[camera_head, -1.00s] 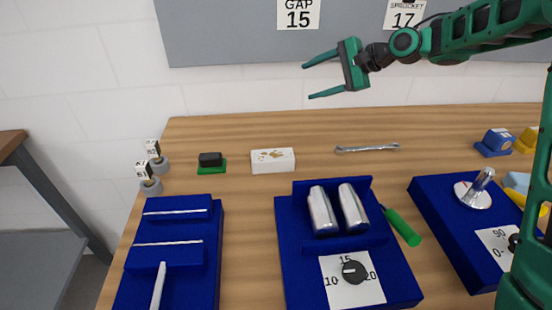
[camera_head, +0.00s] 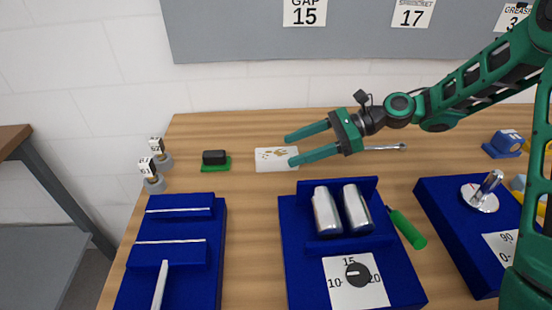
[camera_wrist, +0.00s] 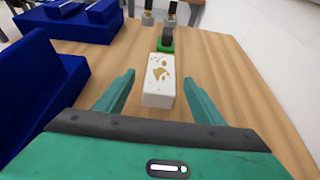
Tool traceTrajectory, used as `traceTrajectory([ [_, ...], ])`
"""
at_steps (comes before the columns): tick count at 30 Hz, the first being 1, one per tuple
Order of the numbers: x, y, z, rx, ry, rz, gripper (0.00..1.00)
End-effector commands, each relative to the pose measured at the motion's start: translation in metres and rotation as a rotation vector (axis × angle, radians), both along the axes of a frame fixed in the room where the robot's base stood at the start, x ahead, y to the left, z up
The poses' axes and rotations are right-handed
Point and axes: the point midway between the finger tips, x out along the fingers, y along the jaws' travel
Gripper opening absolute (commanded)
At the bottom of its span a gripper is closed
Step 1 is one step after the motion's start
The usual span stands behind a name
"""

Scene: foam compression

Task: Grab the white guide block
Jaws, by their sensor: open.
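The white guide block (camera_head: 275,164) lies on the wooden table, with brown marks on its top. In the head view the fingertips overlap the block's right part. No contact shows.
A black block on a green base (camera_head: 215,160) sits left of the white block. A blue fixture with two silver cylinders (camera_head: 300,240) stands in front, and another blue fixture (camera_head: 215,240) stands front left. A wrench (camera_head: 385,148) lies behind my gripper. Small labelled weights (camera_head: 151,175) stand at left.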

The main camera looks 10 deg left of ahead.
Motion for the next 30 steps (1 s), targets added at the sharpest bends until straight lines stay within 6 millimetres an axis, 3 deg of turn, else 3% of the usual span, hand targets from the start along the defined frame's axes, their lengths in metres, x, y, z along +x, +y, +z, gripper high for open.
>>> traceTrajectory([
  [18,-0.013,0.054,-0.031,-0.001,-0.003,0.001,0.62],
  [28,-0.014,0.059,-0.033,-0.001,-0.004,-0.001,0.62],
  [30,-0.014,0.059,-0.033,-0.001,-0.004,-0.001,0.46],
])
